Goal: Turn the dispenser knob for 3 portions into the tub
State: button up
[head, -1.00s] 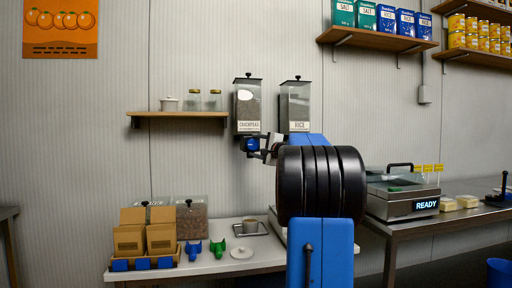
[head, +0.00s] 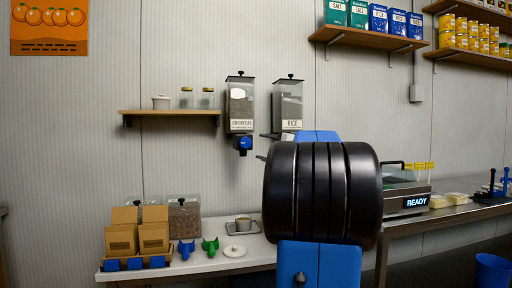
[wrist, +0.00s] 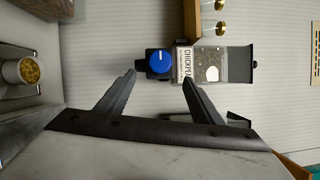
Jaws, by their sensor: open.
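The chickpeas dispenser (head: 240,103) hangs on the wall, with its blue knob (head: 243,143) below the label. In the wrist view the knob (wrist: 161,62) is unobstructed, just beyond and between the fingertips, beside the dispenser's label (wrist: 184,62). My gripper (wrist: 159,75) is open and empty, apart from the knob. In the head view my arm hides most of it; only finger ends show right of the knob. In the wrist view the tub (wrist: 29,71) shows yellowish chickpeas inside.
A rice dispenser (head: 288,104) hangs just right. A wall shelf (head: 170,112) with jars is at left.

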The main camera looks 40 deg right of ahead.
jog(key=s+a, duration=0.1)
jog(key=s, duration=0.5)
jog(key=shift+s+f, duration=0.2)
jog(key=shift+f, duration=0.05)
jog(key=shift+a, duration=0.15)
dwell(0.7)
